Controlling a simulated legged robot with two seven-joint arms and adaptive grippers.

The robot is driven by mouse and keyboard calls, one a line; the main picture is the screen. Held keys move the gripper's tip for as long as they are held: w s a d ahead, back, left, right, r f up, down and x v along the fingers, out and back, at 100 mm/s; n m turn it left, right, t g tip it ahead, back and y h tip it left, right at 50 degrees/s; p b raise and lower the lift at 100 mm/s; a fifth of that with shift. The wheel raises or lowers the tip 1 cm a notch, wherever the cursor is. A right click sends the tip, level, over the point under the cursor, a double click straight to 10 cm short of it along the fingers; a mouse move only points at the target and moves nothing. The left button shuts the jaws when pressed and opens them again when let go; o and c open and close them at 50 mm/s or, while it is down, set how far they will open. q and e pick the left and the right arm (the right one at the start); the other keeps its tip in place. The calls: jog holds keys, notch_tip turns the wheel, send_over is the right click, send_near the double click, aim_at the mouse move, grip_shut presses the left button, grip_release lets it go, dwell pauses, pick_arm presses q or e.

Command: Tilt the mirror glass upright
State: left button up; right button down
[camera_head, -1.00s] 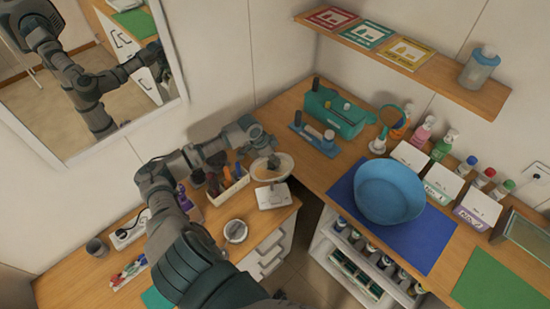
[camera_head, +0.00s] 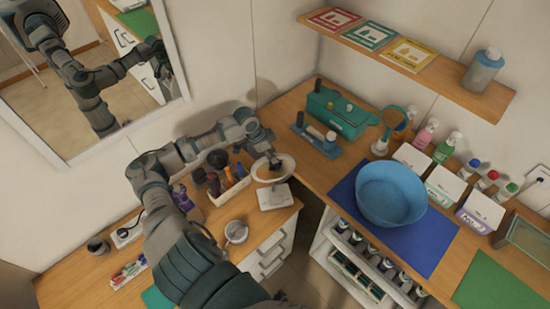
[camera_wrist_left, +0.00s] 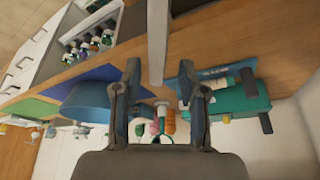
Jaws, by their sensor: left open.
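The small oval mirror glass (camera_head: 284,171) is tilted nearly flat on its white stand (camera_head: 274,196), at the right end of the left counter. My left gripper (camera_head: 272,160) is at the glass's back edge in the head view, pointing down at it. In the left wrist view the gripper (camera_wrist_left: 158,92) is open, with its two fingers apart. The mirror glass shows there edge-on as a pale strip (camera_wrist_left: 158,40), lined up with the gap between the fingers. Whether a finger touches it I cannot tell. My right gripper is not in view.
A bin of brushes and bottles (camera_head: 228,185) stands left of the mirror, under my forearm. A round silver-rimmed container (camera_head: 236,232) is in front. A teal case (camera_head: 338,113) and a blue bowl (camera_head: 391,194) are on the right counter. A large wall mirror (camera_head: 97,75) hangs at left.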

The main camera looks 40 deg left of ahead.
pick_arm(q)
jog(key=v, duration=0.7)
jog(key=shift+s+d+r, duration=0.2)
jog(key=shift+r, duration=0.2)
jog(key=shift+a, duration=0.1)
jog(key=shift+a, duration=0.1)
jog(key=shift+f, duration=0.1)
